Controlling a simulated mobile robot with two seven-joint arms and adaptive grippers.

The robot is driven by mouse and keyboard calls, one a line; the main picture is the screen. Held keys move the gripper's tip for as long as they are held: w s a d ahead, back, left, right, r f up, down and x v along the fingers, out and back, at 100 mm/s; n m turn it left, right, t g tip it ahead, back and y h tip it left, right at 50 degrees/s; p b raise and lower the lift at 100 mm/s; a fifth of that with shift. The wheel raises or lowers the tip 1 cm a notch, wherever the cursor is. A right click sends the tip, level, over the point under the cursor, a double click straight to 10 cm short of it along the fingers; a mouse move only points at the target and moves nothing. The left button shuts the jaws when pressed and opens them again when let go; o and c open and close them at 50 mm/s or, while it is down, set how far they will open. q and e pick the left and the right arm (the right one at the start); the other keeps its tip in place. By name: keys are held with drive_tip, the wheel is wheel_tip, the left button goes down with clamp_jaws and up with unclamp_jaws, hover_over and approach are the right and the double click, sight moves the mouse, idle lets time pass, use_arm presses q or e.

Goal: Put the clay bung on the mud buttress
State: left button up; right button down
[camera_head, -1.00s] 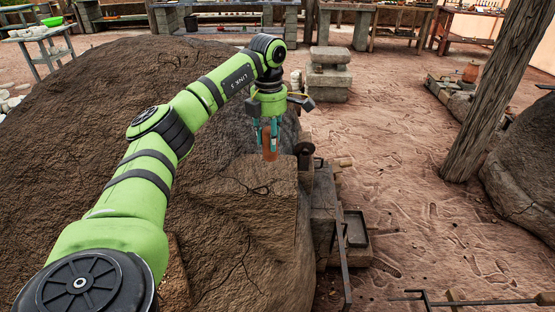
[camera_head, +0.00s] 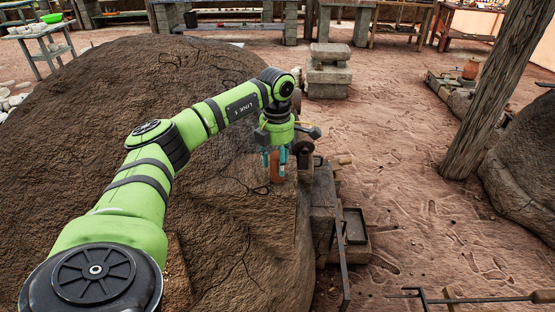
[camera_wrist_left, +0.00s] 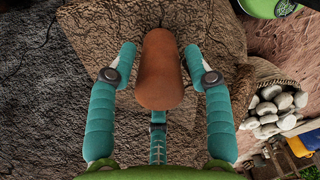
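The clay bung (camera_head: 275,170) is a reddish-brown, rounded cylinder. It stands upright, its lower end at the top of the mud buttress (camera_head: 236,206), a brown, cracked block at the right side of the big mud mound. The contact under the bung is hard to make out. My right gripper is not in view.
The large mud mound (camera_head: 90,110) fills the left. Dark blocks and a tray (camera_head: 355,227) stand just right of the buttress. A wooden post (camera_head: 495,90) leans further right. Open sandy ground (camera_head: 410,170) lies between. The wrist view shows a basket of stones (camera_wrist_left: 270,108).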

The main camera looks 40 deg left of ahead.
use_arm(q)
drive_tip(key=shift+r, duration=0.1)
wheel_tip(320, 180, up, 12)
drive_tip(key=shift+b, duration=0.85)
